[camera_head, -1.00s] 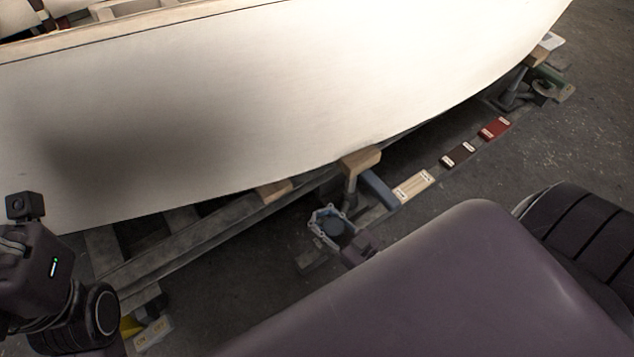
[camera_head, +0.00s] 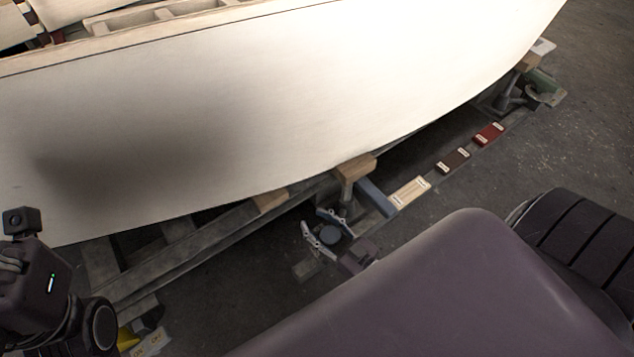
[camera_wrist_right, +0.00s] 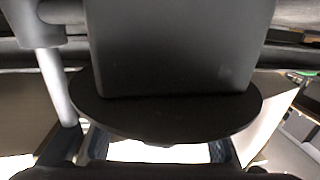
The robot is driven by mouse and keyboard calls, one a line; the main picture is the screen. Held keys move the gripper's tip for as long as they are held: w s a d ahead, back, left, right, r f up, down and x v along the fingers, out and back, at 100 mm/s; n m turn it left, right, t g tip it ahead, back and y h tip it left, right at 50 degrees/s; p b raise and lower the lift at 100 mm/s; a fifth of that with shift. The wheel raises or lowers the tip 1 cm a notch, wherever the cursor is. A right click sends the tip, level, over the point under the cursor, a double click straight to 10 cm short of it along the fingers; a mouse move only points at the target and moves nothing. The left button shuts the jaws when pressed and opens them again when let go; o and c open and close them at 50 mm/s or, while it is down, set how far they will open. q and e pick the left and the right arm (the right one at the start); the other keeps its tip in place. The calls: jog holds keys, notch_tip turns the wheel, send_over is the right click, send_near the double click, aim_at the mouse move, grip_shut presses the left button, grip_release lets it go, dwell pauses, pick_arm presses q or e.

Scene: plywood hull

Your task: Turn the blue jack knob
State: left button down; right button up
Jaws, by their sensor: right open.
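The blue jack knob (camera_head: 330,234) is a small, round, dull blue disc low beside the hull, near a jack post. My right gripper (camera_head: 324,233) is open, with one finger on each side of the knob. The fingers look apart from the knob, but contact is hard to tell at this size. In the right wrist view a dark round disc (camera_wrist_right: 170,122) fills the middle, partly covered by a dark block; I cannot tell whether it is the knob. My left arm shows at the left edge; its gripper fingers do not show.
The pale hull (camera_head: 240,110) overhangs the area, resting on wooden pads (camera_head: 356,167) above grey beams (camera_head: 190,260). A cream block (camera_head: 409,192), a dark block (camera_head: 453,160) and a red block (camera_head: 488,134) lie in a row. A green jack part (camera_head: 544,86) stands far right. Open floor lies right.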

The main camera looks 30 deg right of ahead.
aim_at(338, 242)
jog(key=v, duration=1.2)
